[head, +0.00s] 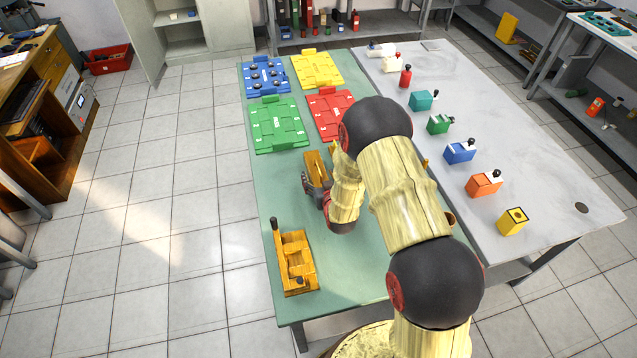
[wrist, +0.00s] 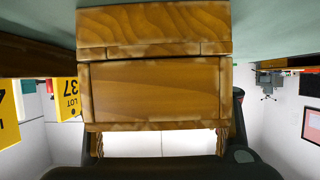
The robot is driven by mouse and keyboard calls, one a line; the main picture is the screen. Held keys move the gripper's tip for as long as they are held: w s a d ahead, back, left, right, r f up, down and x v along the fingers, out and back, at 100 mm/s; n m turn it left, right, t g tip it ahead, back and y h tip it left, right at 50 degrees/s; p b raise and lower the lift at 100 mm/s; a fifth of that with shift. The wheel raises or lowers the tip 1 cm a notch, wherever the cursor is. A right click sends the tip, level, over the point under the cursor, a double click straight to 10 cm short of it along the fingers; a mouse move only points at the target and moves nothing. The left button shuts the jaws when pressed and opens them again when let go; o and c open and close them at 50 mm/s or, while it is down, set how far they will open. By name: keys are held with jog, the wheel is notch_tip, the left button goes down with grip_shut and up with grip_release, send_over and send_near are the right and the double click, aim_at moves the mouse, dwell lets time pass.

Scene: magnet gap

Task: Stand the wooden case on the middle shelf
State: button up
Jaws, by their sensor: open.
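A wooden case (head: 316,164) stands on the green table top in the head view, just beyond my gripper (head: 316,184). In the wrist view the wooden case (wrist: 155,88) fills the middle, with a plain panel and a seam across it. The green surface shows at the top of that view, so the picture is upside down. My gripper is open, close in front of the case; dark gripper parts show along the bottom and right. My arm hides part of the table around the case. I cannot tell whether any finger touches it.
A wooden box with an upright handle (head: 297,262) stands near the front left of the table. Blue, yellow, green and red boards (head: 277,124) lie at the far end. Coloured blocks line the grey table (head: 540,170). A pale cabinet with shelves (head: 218,30) stands at the back left.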

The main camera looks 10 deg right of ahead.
jog(key=shift+w+f, duration=0.1)
jog(key=shift+w, duration=0.25)
jog(key=shift+c, duration=1.1)
jog(key=c, duration=1.3)
jog(key=shift+r, duration=0.2)
